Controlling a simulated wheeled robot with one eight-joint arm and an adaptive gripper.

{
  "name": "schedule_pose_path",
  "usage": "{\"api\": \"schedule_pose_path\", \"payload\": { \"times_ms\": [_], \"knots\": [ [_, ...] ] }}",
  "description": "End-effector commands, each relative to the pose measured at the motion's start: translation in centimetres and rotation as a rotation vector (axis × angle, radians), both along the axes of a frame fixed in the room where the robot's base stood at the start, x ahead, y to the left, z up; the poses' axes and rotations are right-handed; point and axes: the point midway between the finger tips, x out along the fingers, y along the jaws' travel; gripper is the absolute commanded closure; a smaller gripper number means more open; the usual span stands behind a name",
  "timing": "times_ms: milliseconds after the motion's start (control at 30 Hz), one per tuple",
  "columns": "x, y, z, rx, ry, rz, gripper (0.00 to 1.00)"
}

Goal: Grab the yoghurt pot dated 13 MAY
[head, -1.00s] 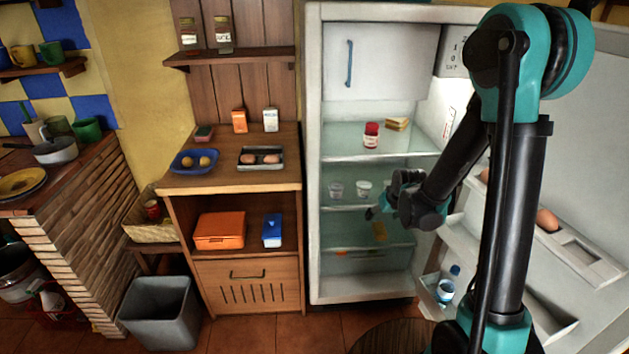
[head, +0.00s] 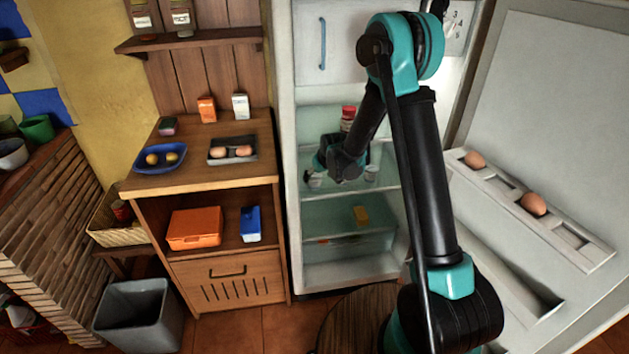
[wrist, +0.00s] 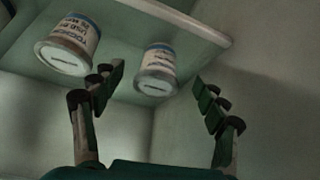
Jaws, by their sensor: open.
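Two small white yoghurt pots show in the wrist view, a left pot (wrist: 68,44) and a right pot (wrist: 157,70). Both carry printed labels, but I cannot read a date on either. My gripper (head: 322,170) is open and empty at that shelf. In the wrist view the right pot appears between my fingers (wrist: 158,78), beyond the tips. The left pot is outside the left finger.
The shelf edge (wrist: 190,20) crosses the top of the wrist view. A red-lidded jar (head: 348,114) stands on the shelf above, partly behind my arm. The open fridge door (head: 560,100) with eggs is at right; a wooden cabinet (head: 220,178) is at left.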

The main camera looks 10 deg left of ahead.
Motion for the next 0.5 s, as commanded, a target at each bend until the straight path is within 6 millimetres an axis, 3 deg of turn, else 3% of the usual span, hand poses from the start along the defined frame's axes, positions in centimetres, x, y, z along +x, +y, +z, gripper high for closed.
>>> {"api": "schedule_pose_path", "payload": {
  "times_ms": [267,500],
  "knots": [
    [1.7,0.9,-0.2,0.0,0.0,0.0,0.26],
    [2.9,1.5,-2.6,0.0,0.0,0.0,0.26]
  ]
}}
